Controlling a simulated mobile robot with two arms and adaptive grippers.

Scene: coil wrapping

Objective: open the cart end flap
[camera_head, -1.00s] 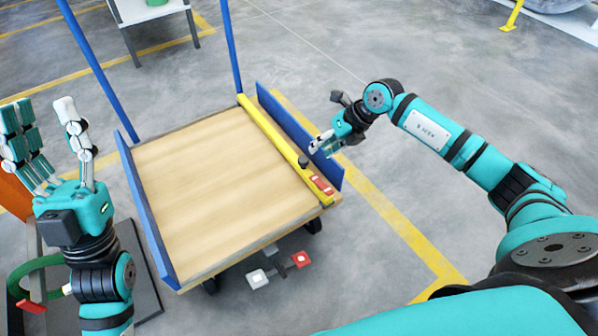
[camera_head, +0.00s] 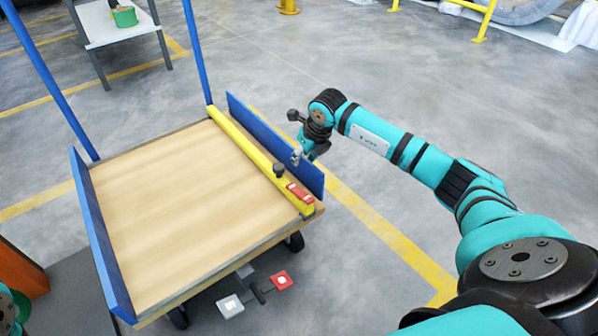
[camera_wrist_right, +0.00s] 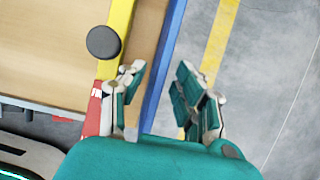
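The cart (camera_head: 175,205) has a flat wooden deck with a blue upright panel along each side. The right blue panel (camera_head: 262,135) stands upright beside a yellow bar (camera_head: 240,145). The bar carries a black knob (camera_head: 278,169) and a red latch piece (camera_head: 299,192). My right gripper (camera_head: 301,156) is at the top edge of the right panel. In the right wrist view, its fingers (camera_wrist_right: 160,75) are open, one on each side of the blue panel (camera_wrist_right: 165,60); contact cannot be told. My left gripper is out of view.
A red pedal (camera_head: 281,281) and a white pedal (camera_head: 230,305) sit low at the cart's near end. Blue posts (camera_head: 197,55) rise at its far end. A table (camera_head: 117,28) stands behind. Clear floor lies right of the cart.

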